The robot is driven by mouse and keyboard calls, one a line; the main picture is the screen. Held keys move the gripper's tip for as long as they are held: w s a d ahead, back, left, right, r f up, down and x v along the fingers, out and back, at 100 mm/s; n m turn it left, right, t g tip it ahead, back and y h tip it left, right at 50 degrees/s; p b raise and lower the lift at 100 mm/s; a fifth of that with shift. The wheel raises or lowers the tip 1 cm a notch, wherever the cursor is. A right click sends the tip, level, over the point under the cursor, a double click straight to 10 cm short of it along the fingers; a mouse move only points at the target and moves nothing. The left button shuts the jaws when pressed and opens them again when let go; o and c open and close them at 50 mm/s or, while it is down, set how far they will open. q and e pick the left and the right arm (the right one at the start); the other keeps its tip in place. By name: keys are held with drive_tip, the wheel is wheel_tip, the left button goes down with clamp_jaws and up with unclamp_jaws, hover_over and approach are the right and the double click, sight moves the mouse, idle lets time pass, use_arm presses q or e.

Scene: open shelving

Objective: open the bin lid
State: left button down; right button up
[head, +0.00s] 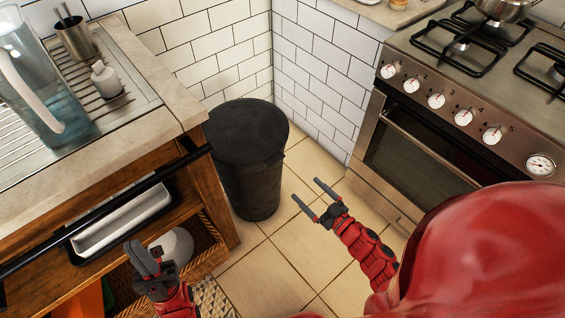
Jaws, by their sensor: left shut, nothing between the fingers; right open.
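A black round bin (252,185) stands on the tiled floor in the corner, between the wooden counter and the oven. Its dark flat lid (246,131) lies closed on top. My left gripper (143,255) is shut and empty, low at the left in front of the counter's open shelving, apart from the bin. My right gripper (310,198) is open and empty, to the right of the bin and apart from it, with its fingers pointing up and left.
A wooden counter (188,104) with a black rail (110,205) stands close on the left, with a glass pitcher (38,95) on top. A steel oven (420,140) is at the right. Floor tiles (262,282) in front of the bin are clear.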

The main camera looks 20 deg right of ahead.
sight(278, 161)
drive_tip(key=b+x, duration=0.1)
drive_tip(key=x, duration=1.4)
drive_tip(key=shift+b, duration=0.35)
drive_tip(key=shift+c, duration=0.2)
clamp_jaws()
